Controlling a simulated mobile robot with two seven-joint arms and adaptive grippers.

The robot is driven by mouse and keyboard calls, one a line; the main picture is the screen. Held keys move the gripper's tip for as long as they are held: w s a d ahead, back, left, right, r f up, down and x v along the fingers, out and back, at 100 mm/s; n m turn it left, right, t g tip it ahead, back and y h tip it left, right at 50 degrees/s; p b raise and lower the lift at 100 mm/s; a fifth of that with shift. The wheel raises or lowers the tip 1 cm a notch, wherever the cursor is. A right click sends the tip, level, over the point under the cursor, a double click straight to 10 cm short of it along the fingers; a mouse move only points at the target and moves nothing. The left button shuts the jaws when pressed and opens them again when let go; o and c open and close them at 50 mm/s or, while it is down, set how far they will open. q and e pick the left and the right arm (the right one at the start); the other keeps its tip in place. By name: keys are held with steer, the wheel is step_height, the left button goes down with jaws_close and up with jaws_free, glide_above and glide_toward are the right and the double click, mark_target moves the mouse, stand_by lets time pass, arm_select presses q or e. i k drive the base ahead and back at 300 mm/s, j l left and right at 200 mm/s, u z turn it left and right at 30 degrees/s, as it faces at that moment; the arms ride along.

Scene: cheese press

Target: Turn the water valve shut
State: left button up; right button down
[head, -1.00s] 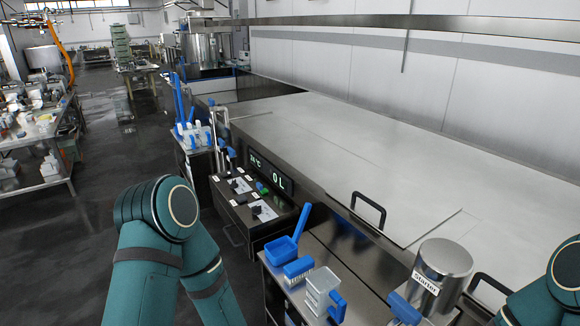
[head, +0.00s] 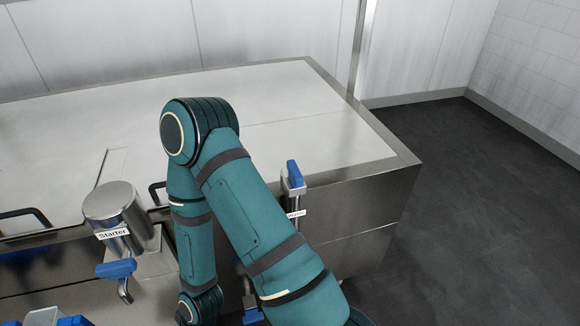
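A steel water pipe with a blue lever handle (head: 294,174) stands at the front edge of the vat, right of the middle in the head view. A white label (head: 296,213), partly covered, reads as "Water". The blue handle points roughly upward. My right arm passes in front of the vat, just left of the valve, and hides part of the pipe's surroundings. Its forearm drops out at the bottom edge, so the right gripper is not in view. My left arm and gripper are not in view.
A steel canister labelled "Starter" (head: 116,208), with its own blue-handled tap (head: 116,268), stands left of my arm. The wide, covered vat (head: 300,125) fills the middle. Black handles (head: 25,214) sit on its lid. Dark open floor (head: 480,200) lies to the right.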

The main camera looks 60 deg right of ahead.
mark_target(295, 176)
steer(key=k+z, duration=0.1)
steer(key=z, duration=1.75)
